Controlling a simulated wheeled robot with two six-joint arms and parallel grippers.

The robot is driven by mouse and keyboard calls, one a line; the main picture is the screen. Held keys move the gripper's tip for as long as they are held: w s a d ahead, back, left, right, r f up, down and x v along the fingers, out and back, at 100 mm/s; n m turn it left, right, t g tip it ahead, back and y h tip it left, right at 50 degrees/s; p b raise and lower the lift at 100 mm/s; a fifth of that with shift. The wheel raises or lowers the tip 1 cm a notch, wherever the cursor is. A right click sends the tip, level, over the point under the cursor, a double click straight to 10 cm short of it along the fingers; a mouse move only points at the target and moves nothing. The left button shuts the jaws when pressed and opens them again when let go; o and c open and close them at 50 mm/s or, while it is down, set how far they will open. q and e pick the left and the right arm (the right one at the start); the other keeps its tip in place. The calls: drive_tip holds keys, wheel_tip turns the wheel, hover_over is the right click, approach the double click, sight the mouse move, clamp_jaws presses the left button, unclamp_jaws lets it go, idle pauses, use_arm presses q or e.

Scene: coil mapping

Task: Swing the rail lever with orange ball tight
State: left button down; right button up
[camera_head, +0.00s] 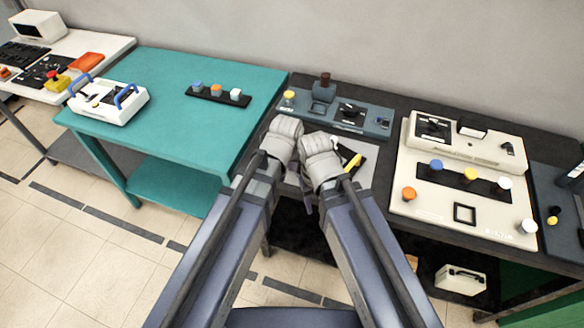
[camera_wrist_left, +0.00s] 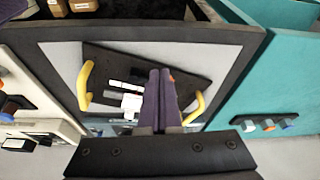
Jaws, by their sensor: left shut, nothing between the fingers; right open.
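A dark panel with two yellow handles (camera_wrist_left: 84,90) lies on a grey surface in the left wrist view; one yellow handle (camera_head: 353,161) shows in the head view. My left gripper (camera_wrist_left: 160,73) is shut and empty over this panel, its purple fingers together. A small orange spot (camera_wrist_left: 172,74) shows just past the fingertips; it may be the orange ball, mostly hidden by them. I cannot make out the rail lever or whether the fingers touch it. My right gripper (camera_head: 308,204) is open beside the left one, largely hidden under its wrist.
A beige console (camera_head: 455,208) with coloured knobs stands to the right. A blue-grey console (camera_head: 375,125) lies behind the grippers. The teal table (camera_head: 165,140) at left holds a white box with blue handles (camera_head: 110,102) and a dark strip of knobs (camera_head: 225,98). My two wrists are close together.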

use_arm(q)
drive_tip(key=b+x, duration=0.4)
drive_tip(key=x, duration=0.1)
drive_tip(key=shift+f, duration=0.4)
drive_tip(key=w, duration=0.3)
drive_tip(key=shift+w+d+r, duration=0.1)
drive_tip(key=shift+w+d, duration=0.25)
drive_tip(key=shift+w, duration=0.05)
drive_tip(key=shift+w, duration=0.15)
drive_tip(key=shift+w+a+m+h, duration=0.15)
drive_tip(key=shift+w+m+h, duration=0.4)
drive_tip(key=shift+m, duration=0.75)
drive_tip(key=w+m, duration=0.2)
drive_tip(key=shift+m+g, duration=0.3)
drive_tip(key=m, duration=0.1)
drive_tip(key=w+d+m+h, duration=0.1)
drive_tip(key=m, duration=0.1)
drive_tip(key=shift+w+m+g, duration=0.3)
drive_tip(key=shift+g, duration=0.1)
drive_tip(key=shift+w+d, duration=0.3)
